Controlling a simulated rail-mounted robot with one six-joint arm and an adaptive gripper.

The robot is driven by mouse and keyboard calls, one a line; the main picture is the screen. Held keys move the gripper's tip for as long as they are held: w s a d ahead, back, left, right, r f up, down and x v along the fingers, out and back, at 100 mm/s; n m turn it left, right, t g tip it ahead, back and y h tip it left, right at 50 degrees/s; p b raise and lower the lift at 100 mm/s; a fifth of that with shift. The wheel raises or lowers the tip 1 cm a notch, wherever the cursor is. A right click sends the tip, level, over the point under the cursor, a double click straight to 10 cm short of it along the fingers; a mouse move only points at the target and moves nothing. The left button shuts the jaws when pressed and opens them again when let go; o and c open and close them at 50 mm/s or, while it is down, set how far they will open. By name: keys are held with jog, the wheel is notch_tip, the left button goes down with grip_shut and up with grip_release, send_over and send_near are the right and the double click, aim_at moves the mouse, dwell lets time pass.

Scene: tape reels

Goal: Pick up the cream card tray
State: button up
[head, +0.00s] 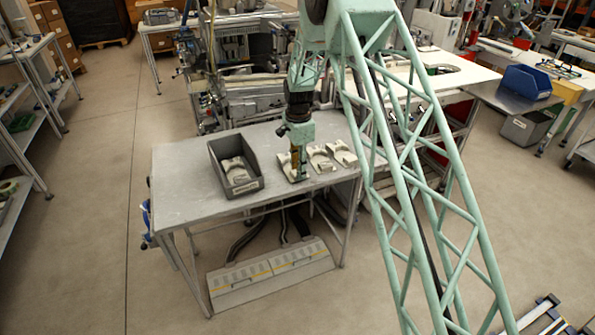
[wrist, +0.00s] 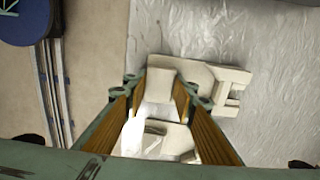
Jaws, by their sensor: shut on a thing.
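Several cream card trays are in view. My gripper (head: 297,172) points down at the table's front right part, with its fingers at one cream card tray (head: 288,166). In the wrist view my gripper (wrist: 158,92) has its orange-brown finger pads on either side of a cream piece, the held tray (wrist: 158,84). The fingers hide part of it, and I cannot tell whether it is clear of the table. A second cream tray (head: 320,158) lies just to the right, and a third (head: 342,153) lies beyond it.
A dark grey bin (head: 217,182) with cream pieces inside stands left of my gripper on the grey table (head: 180,196). The tabletop left of the bin is clear. The neighbouring trays lie close to my fingers. A grey case (head: 270,275) sits on the floor below.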

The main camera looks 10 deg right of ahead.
jog(key=shift+r, duration=1.55)
jog(key=s+r, duration=0.1)
jog(key=s, duration=1.5)
jog(key=shift+d+r, duration=0.2)
jog(key=shift+d, duration=0.1)
jog(key=s+d+f+n+b, duration=0.1)
jog(key=s+f+n, duration=0.3)
jog(key=f+n, duration=0.3)
jog(key=s+d+f+n+b, duration=0.1)
jog(key=s+f+n, duration=0.4)
jog(key=f, duration=0.8)
jog(key=shift+d+f+n, duration=0.3)
jog(key=shift+d+n, duration=0.1)
jog(key=shift+n, duration=1.3)
jog(key=shift+s, duration=0.1)
jog(key=shift+d, duration=0.2)
